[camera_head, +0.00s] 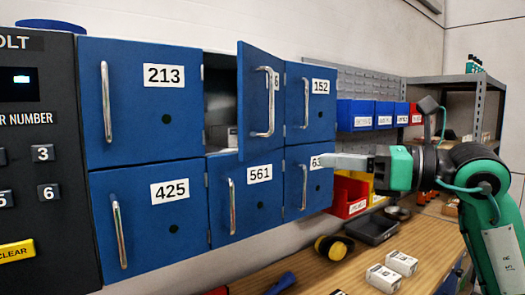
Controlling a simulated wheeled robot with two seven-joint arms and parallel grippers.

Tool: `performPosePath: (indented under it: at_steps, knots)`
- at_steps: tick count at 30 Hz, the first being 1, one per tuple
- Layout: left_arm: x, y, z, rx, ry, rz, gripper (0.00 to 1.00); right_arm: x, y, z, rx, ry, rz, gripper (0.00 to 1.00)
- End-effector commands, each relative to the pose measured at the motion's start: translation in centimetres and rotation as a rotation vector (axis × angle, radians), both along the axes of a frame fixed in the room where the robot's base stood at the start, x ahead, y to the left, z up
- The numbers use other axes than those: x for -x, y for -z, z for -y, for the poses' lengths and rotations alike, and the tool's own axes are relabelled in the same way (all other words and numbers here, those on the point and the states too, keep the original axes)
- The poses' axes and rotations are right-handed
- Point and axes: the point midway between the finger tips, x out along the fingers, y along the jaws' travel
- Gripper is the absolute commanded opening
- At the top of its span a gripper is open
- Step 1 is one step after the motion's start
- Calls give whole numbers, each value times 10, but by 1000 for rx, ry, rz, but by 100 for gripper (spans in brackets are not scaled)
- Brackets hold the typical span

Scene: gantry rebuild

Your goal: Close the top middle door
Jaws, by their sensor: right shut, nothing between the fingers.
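The top middle door (253,105) is blue with a silver bar handle and stands open, swung out toward me. Its number label is mostly hidden behind the handle. The open compartment (219,105) shows dark inside on the left of the door, with a small pale item at its bottom. My right gripper (322,160) comes in from the right, with its fingers shut and pointing left. It is in front of the lower right door, whose label it partly covers. It is to the right of the open door and appears apart from it. My left gripper is not in view.
The doors 213 (140,120), 425 (150,230), 561 (258,205) and 152 (318,110) look closed. A black keypad panel (30,220) stands at the left. Blue bins (357,115) and a red bin (346,198) are behind my gripper. The wooden bench (330,280) below holds white boxes (383,277).

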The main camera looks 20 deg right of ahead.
Motion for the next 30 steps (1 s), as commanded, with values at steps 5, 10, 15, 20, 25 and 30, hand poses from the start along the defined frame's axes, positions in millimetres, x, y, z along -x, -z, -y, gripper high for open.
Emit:
performPosePath:
  at_steps: [5, 10, 15, 20, 25, 30]
  knots:
    - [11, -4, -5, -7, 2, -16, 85, 0, 1, -5, 4, -2, -1, 0]
    - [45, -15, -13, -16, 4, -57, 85, -18, -2, -26, 1, -5, -1, 0]
    - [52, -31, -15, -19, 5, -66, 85, -44, -3, -53, 1, -4, -1, 0]
    - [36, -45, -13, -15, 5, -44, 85, -65, -3, -77, 1, -3, 0, 0]
    - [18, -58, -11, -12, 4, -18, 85, -82, -1, -93, 2, -2, -2, 0]
    - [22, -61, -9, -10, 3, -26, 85, -89, 1, -101, 2, -1, 1, 0]
